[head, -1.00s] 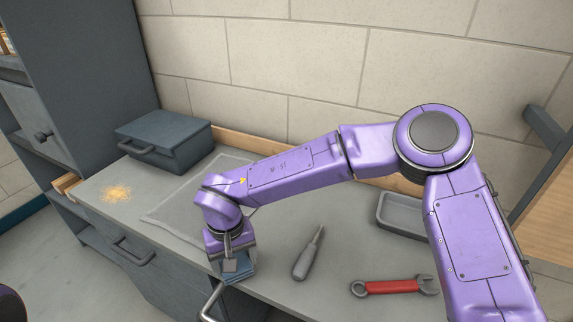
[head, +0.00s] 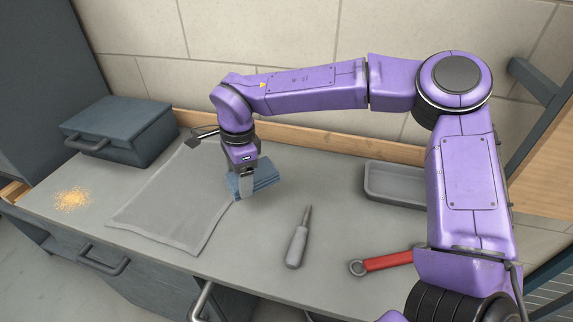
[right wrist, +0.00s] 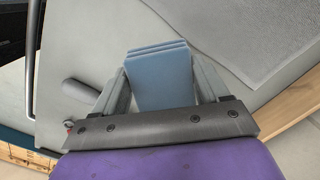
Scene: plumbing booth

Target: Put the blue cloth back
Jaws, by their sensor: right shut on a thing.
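The folded blue cloth (head: 264,176) is a small layered stack between the fingers of my right gripper (head: 246,188). My right gripper is shut on it and points down, near the right edge of the grey mat (head: 175,205). In the right wrist view the cloth (right wrist: 160,78) shows between the two fingers. Whether the cloth touches the worktop or hangs just above it, I cannot tell. My left gripper is out of view.
A screwdriver (head: 298,243) and a red wrench (head: 388,261) lie on the worktop to the right. A grey tray (head: 393,184) stands at the back right. A dark toolbox (head: 118,130) stands at the back left. Yellowish crumbs (head: 72,199) lie at the left.

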